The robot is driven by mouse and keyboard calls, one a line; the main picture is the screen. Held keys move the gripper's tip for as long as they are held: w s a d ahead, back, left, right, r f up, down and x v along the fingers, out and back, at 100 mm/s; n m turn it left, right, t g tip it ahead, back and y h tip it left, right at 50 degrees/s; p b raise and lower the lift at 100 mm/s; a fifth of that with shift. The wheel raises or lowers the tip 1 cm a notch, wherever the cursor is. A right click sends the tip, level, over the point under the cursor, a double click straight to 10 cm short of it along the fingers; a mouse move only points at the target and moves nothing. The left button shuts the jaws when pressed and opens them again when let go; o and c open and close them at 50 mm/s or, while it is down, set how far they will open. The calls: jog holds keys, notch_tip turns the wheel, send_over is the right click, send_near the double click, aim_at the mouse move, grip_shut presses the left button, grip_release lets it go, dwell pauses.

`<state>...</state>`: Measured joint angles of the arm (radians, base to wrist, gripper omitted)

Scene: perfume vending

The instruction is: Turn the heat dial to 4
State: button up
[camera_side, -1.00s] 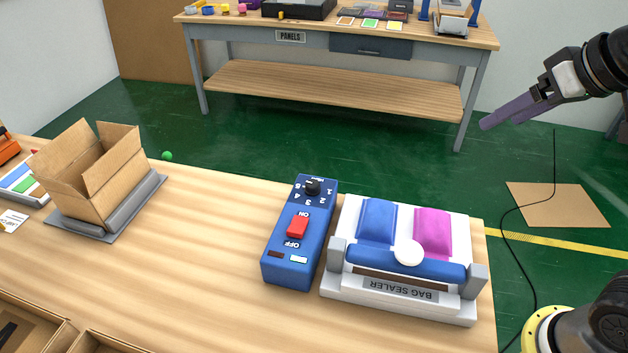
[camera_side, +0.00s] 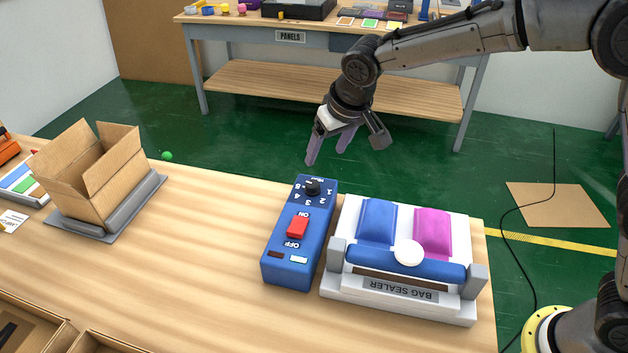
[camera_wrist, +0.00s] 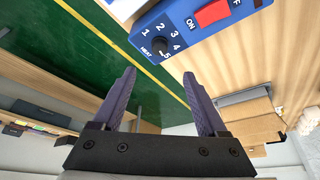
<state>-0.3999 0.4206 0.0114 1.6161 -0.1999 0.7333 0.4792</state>
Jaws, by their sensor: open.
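The heat dial (camera_side: 312,186) is a small black knob at the far end of the blue control box (camera_side: 283,262), ringed by white numbers 1 to 5. The knob also shows in the wrist view (camera_wrist: 160,45), with the HEAT label beside it. Which number it points at is too small to tell. My gripper (camera_side: 328,160) is above and beyond the far end of the box, fingers pointing down, open and empty. In the wrist view its two purple fingers (camera_wrist: 160,78) are spread apart, and the dial lies beyond their tips, untouched.
A red ON/OFF switch (camera_side: 298,226) sits on the same box, close to the dial. A white bag sealer (camera_side: 340,280) stands just right of the box. An open cardboard box (camera_side: 85,190) stands at the left. The tabletop (camera_side: 200,235) between them is clear.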

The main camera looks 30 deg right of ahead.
aim_at(313, 184)
jog(key=x, duration=1.3)
grip_shut()
